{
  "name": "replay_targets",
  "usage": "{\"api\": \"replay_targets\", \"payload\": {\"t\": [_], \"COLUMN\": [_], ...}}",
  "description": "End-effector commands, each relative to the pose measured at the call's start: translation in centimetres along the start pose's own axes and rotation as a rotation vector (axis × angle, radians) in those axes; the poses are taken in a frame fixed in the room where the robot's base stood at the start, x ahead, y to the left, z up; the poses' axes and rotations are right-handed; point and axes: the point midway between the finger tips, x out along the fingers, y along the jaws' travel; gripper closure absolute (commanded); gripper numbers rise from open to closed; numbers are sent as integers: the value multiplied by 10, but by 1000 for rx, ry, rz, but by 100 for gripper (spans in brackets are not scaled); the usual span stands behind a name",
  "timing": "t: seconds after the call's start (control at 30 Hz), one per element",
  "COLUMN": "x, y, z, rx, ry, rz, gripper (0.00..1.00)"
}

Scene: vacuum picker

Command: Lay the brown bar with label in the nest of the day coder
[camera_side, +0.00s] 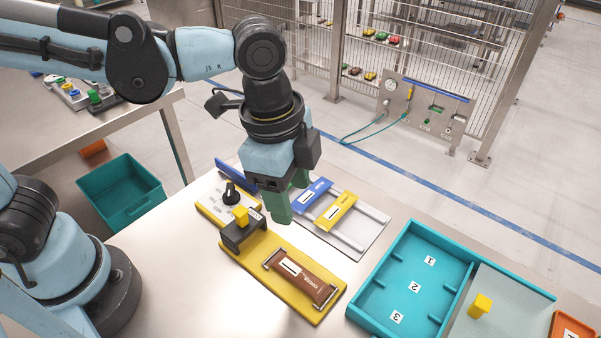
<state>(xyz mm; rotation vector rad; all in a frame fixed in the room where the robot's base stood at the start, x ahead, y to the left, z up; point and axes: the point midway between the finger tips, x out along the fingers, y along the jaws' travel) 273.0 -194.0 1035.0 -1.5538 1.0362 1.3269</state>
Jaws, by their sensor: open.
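The brown bar with a white label (313,285) lies flat on the yellow base plate of the day coder (262,275). It sits between metal end brackets, which look like the nest. I cannot tell from this angle whether it is fully seated. The coder's dark head with a yellow block on top (238,232) stands at the upper left end of the plate. My gripper (291,208) has green fingers pointing down and is open and empty. It is up and to the left of the brown bar, apart from it, with one finger partly behind the other.
A rack (364,243) holds a blue bar (312,196) and a yellow bar (337,212), right of my gripper. A teal tray (382,262) numbered 1 to 3 stands at right, near a yellow block (480,306).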

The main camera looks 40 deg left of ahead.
Motion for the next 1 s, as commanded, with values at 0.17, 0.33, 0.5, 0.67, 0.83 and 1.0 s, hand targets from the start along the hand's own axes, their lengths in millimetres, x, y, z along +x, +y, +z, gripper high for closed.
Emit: {"api": "replay_targets", "payload": {"t": [0.17, 0.33, 0.5, 0.67, 0.83, 1.0], "x": [-7, -8, -8, -8, -8, -8], "y": [-44, -67, -75, -77, -78, -77], "z": [72, 132, 168, 179, 179, 178], "rx": [-489, -886, -1126, -1198, -1199, -1197], "ry": [140, 275, 370, 403, 404, 403], "rz": [-143, -272, -357, -384, -384, -383], "gripper": [42, 42, 42, 42, 42, 42]}}
